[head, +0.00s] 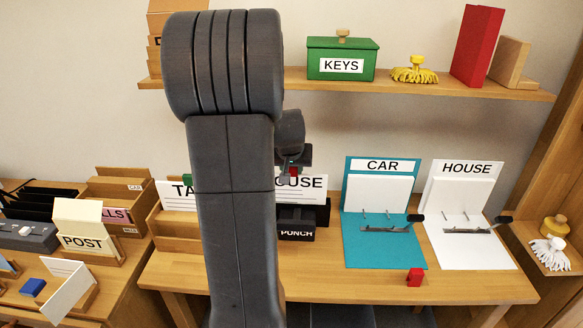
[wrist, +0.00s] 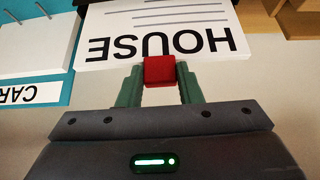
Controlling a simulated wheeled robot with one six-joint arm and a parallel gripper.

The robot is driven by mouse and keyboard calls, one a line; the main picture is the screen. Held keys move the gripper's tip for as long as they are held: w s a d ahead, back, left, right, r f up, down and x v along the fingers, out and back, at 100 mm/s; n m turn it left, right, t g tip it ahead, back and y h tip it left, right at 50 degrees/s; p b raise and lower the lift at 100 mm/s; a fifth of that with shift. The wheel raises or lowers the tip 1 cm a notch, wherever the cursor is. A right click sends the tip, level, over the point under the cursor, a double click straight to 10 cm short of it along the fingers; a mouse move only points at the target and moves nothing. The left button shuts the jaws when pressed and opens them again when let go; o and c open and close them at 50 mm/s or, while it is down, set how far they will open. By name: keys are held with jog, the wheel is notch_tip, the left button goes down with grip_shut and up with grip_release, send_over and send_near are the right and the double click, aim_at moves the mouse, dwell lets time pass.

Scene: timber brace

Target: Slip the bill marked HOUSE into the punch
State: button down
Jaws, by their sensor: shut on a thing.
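The bill marked HOUSE (head: 312,183) is a white sheet with black letters. It also shows, upside down, in the wrist view (wrist: 205,42). My gripper (wrist: 160,72) is shut on a red tab (wrist: 159,69) at the bill's edge, between two green fingers. In the head view my gripper (head: 292,168) is partly hidden by my arm. The black punch (head: 297,234) stands on the table, with the bill upright just above or behind its label. I cannot tell whether the bill's lower edge is inside the punch.
A teal CAR file (head: 383,250) and a white HOUSE file (head: 475,253) lie open right of the punch. A small red block (head: 415,277) sits at the table's front. A wooden holder with another bill (head: 172,190) is left of my arm. A shelf (head: 420,88) runs above.

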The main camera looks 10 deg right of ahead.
jog(key=shift+f+b, duration=0.4)
jog(key=shift+f, duration=0.2)
jog(key=shift+c, duration=2.3)
grip_release()
jog(key=shift+r, duration=0.1)
notch_tip(320, 180, up, 8)
jog(key=p, duration=0.5)
jog(key=shift+p, duration=0.4)
